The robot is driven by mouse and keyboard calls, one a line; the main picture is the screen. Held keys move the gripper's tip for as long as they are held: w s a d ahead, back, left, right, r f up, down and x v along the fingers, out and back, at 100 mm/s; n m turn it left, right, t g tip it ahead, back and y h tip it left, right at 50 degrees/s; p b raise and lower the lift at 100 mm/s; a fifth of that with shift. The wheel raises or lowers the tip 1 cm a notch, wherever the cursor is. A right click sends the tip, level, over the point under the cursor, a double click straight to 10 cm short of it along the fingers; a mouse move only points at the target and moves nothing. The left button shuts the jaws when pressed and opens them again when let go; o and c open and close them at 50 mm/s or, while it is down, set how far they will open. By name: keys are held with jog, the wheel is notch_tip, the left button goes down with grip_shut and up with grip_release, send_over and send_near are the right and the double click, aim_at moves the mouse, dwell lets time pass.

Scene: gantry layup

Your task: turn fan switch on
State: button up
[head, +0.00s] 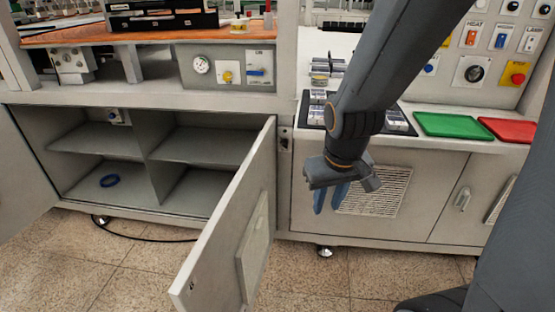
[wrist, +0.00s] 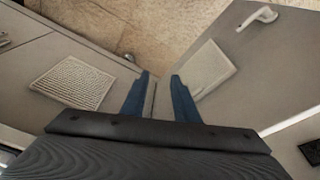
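A control panel (head: 490,75) at the upper right of the head view carries several small switches. One orange switch (head: 472,38) sits under a label reading HEAT. Beside it are a blue switch (head: 500,41) and another switch (head: 529,43); I cannot read their labels surely, so I cannot tell which is the fan switch. My gripper (head: 330,197) points down in front of the right cabinet, below and left of this panel and well apart from it. In the wrist view its two blue fingers (wrist: 160,85) stand apart with nothing between them. The switches are not in the wrist view.
An open cabinet door (head: 232,225) swings out left of my gripper. A vent grille (head: 385,192) is behind it. A green tray (head: 453,125) and a red tray (head: 510,130) lie on the counter.

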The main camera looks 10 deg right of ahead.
jog(key=w+d+f+n+t+b, duration=0.1)
jog(key=w+f+t+b, duration=0.3)
jog(key=w, duration=0.3)
jog(key=w+f+n+t+b, duration=0.1)
jog(key=w+f+n+b, duration=0.15)
jog(key=w+b, duration=0.4)
jog(key=w+d+f+t+b, duration=0.1)
jog(key=w+f+t+b, duration=0.3)
jog(key=w, duration=0.4)
jog(key=n+t+y+b, duration=0.7)
jog(key=n+t+b, duration=0.35)
jog(key=b, duration=1.85)
send_near(284, 146)
jog(key=w, duration=0.1)
jog(key=shift+m+t, duration=0.3)
jog(key=shift+t, duration=0.15)
jog(key=shift+b+x, duration=0.95)
jog(key=shift+x, duration=2.55)
jog(key=shift+a+f, duration=0.15)
jog(key=c, duration=0.7)
